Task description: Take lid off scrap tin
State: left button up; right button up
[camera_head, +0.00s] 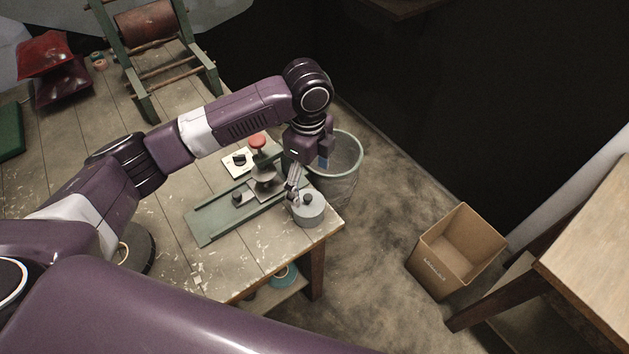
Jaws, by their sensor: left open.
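The scrap tin (309,216) is a small round grey tin at the right corner of the wooden work table. Its lid (307,206) has a dark round knob (308,198) and sits on top of the tin. My left gripper (294,188) reaches in from the left and points down just above and to the left of the knob. It is open, with its fingers close to the lid; I cannot tell whether they touch it. My right gripper is not in view.
A green winding base (215,221) lies left of the tin, with a red-knobbed switch (257,142) behind. A metal bucket (345,160) stands beyond the table edge. A cardboard box (455,252) stands on the floor at right. A wooden rack (150,60) stands at the back.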

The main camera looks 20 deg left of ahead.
aim_at(308, 196)
pick_arm(q)
jog(key=shift+s+f, duration=0.6)
jog(key=shift+s, duration=0.15)
jog(key=shift+s+f+p, duration=0.15)
jog(key=shift+f+p, duration=0.2)
jog(key=f, duration=0.2)
jog(key=w+f+p, duration=0.1)
jog(key=f, duration=0.2)
jog(key=shift+w+a, duration=0.2)
jog(key=shift+s, duration=0.15)
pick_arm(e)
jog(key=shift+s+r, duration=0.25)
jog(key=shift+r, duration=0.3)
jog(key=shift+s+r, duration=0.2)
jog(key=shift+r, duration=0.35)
pick_arm(q)
jog(key=c, duration=0.9)
jog(key=shift+c, duration=0.6)
jog(key=shift+r, duration=0.1)
